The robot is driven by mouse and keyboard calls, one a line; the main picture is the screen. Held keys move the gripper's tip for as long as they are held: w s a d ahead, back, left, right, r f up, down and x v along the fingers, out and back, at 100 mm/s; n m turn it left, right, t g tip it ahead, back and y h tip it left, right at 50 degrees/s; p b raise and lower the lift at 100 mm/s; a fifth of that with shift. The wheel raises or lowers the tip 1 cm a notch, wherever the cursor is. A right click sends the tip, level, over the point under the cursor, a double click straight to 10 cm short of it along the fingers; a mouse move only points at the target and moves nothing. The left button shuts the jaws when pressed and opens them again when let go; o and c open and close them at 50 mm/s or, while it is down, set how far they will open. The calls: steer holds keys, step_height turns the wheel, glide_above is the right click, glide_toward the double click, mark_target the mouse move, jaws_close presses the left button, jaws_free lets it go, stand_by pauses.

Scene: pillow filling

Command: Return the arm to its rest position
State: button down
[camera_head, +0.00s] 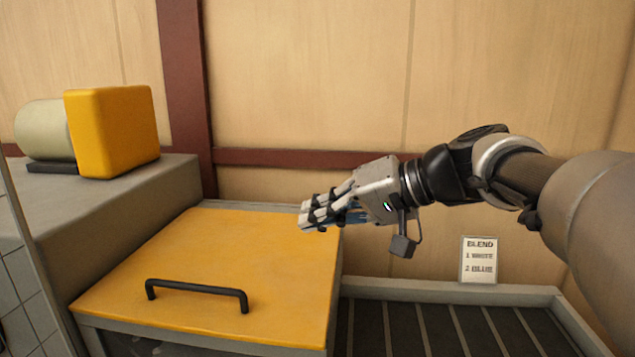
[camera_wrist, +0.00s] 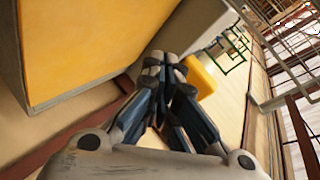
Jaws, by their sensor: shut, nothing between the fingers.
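My gripper (camera_head: 312,214) is shut and empty in the head view. It is held above the right back part of a yellow lid (camera_head: 190,262) with a black handle (camera_head: 197,290). The lid lies flat and closed on a box. My arm reaches in from the right edge. In the wrist view the fingers of my gripper (camera_wrist: 163,65) meet at their tips with nothing between them. A large yellow surface, likely the lid (camera_wrist: 90,35), fills the upper left of that view.
A yellow block (camera_head: 115,130) and a pale cylinder (camera_head: 43,128) stand on a grey counter (camera_head: 150,180) at left. A slatted tray (camera_head: 435,325) lies at lower right. A sign (camera_head: 478,260) reading "BLEND 1 WHITE 2 BLUE" leans by the wall (camera_head: 310,75).

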steer(key=s+d+f+h, duration=0.5)
steer(key=s+d+f, duration=0.2)
steer(key=s+f, duration=0.4)
steer(key=s+d+f+m+h, duration=0.1)
steer(key=s+d+f+h, duration=0.5)
steer(key=s+f, duration=0.5)
steer(key=s+d, duration=0.1)
steer(key=s, duration=0.3)
steer(key=shift+g, duration=0.4)
